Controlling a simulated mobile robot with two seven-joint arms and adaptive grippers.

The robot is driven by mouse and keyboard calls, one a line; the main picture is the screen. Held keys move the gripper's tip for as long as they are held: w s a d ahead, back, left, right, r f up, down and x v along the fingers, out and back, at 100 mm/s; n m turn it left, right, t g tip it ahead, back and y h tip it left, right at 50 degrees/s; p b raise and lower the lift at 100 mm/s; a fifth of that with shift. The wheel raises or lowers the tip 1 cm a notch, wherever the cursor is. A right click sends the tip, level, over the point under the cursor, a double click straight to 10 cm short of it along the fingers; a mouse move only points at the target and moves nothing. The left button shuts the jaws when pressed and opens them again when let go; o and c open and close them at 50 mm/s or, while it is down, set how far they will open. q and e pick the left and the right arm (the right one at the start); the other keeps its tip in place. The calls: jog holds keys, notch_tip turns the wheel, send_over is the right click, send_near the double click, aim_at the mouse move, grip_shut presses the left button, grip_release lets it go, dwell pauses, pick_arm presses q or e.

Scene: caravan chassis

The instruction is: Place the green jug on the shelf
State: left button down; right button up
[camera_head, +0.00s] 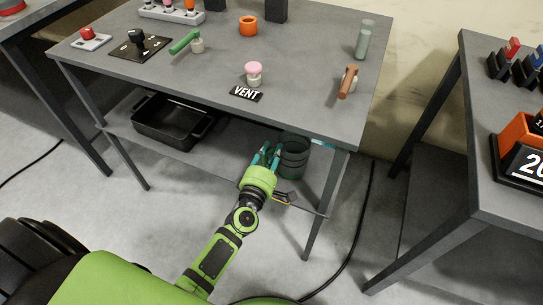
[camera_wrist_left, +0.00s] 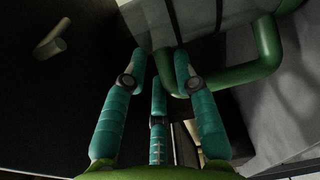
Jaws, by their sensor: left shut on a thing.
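The green jug (camera_head: 295,157) is a dark green, ribbed, cylinder-like vessel. It looks upright, under the right part of the tabletop, at the level of the lower shelf (camera_head: 217,162). The tabletop's edge hides its top. My left gripper (camera_head: 268,154) reaches in from the front, at the jug's left side. In the left wrist view its teal fingers (camera_wrist_left: 160,75) are closed at the jug's green handle (camera_wrist_left: 245,76). Whether the jug rests on the shelf or is lifted, I cannot tell. My right gripper is in neither view.
A black tray (camera_head: 172,126) sits on the lower shelf to the left. Another table (camera_head: 500,207) stands at the right. A black cable (camera_head: 362,220) crosses the floor between them.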

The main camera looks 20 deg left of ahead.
pick_arm(q)
jog(key=shift+f, duration=0.15)
jog(key=c, duration=1)
grip_release()
jog(key=s, duration=1.2)
jog(key=s+d+f+m+g+h, duration=0.2)
jog(key=d+f+m+g, duration=0.1)
jog(key=f+m, duration=0.4)
jog(key=s+d+f+m+g+h, duration=0.1)
jog(key=d+f+m+g+h, duration=0.15)
jog(key=f+m, duration=0.45)
jog(key=s+a+f+m+g+y, duration=0.1)
jog(key=s+a+f+m+g, duration=0.1)
jog(key=s+f, duration=0.2)
jog(key=s+a+f+m+g+y, duration=0.1)
jog(key=s+a+f+m+g, duration=0.1)
jog(key=f, duration=0.6)
jog(key=s+a+f+m+g+y, duration=0.1)
jog(key=s+a+f+m+g, duration=0.1)
jog(key=s+f+m+g, duration=0.2)
jog(key=shift+s+a+f+g, duration=0.1)
jog(key=shift+s+f+g, duration=0.05)
jog(key=shift+s+f, duration=0.5)
jog(key=shift+s+a+f+g, duration=0.1)
jog(key=shift+s+f, duration=0.35)
jog(key=shift+s, duration=0.35)
